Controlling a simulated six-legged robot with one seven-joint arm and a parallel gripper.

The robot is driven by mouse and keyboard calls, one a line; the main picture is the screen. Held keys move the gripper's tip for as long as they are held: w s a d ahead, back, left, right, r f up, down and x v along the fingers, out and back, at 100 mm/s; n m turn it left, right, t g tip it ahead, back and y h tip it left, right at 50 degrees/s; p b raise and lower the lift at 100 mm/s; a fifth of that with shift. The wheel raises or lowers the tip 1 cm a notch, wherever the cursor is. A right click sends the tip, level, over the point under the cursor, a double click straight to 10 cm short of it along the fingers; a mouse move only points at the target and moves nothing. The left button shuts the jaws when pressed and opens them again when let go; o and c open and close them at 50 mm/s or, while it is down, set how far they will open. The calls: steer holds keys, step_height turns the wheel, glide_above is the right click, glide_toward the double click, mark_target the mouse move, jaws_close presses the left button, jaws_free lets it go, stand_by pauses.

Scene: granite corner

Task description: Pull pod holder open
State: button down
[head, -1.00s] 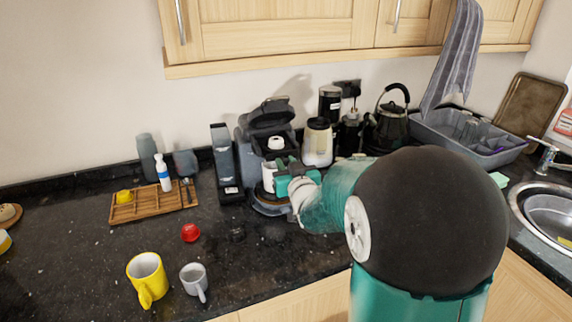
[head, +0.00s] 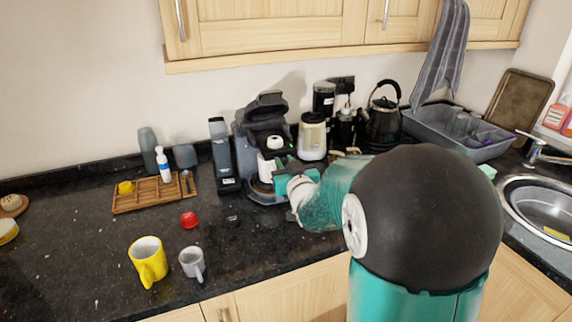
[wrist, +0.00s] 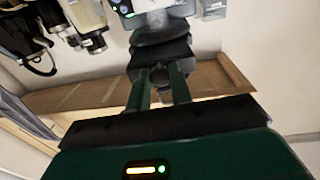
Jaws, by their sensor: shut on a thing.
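The dark coffee machine (head: 262,112) stands against the back wall with its top lid raised. A white part (head: 275,142) shows under the lid, and a white cup-like part (head: 266,168) sits below it. My gripper (head: 281,174) is at the machine's front right, beside the white cup-like part. In the wrist view, my gripper (wrist: 159,84) has its two fingers shut on a dark part (wrist: 160,58), seemingly the pod holder's handle. How far the holder is out cannot be told.
A grey narrow box (head: 222,152) stands close left of the machine. A red pod (head: 189,219), yellow mug (head: 147,262) and grey cup (head: 192,263) are on the front-left counter.

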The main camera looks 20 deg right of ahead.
steer(key=c, duration=1.2)
jaws_free()
steer(key=shift+w, duration=0.1)
steer(key=shift+c, duration=0.2)
